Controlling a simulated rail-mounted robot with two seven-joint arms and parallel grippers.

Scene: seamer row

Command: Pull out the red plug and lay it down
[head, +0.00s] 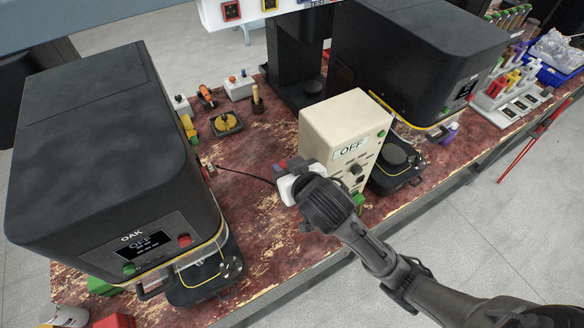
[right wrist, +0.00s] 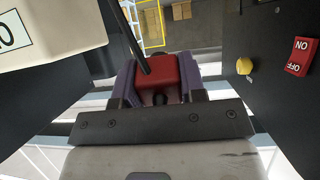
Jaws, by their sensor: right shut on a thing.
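My right gripper (head: 281,171) is in the middle of the head view, beside the left side of the beige OFF box (head: 325,133). In the right wrist view its purple fingers (right wrist: 166,84) are shut on the red plug (right wrist: 170,70), one on each side. A black cable (right wrist: 134,38) runs up from the plug. In the head view the cable (head: 243,174) leads left toward the OAK machine (head: 120,150). The gripper mostly hides the plug in the head view, and I cannot tell whether it is still in a socket. My left gripper is not in view.
A second dark machine (head: 415,60) stands behind the beige box. A yellow knob (right wrist: 244,66) and a red ON/OFF switch (right wrist: 301,57) are on a dark panel in the right wrist view.

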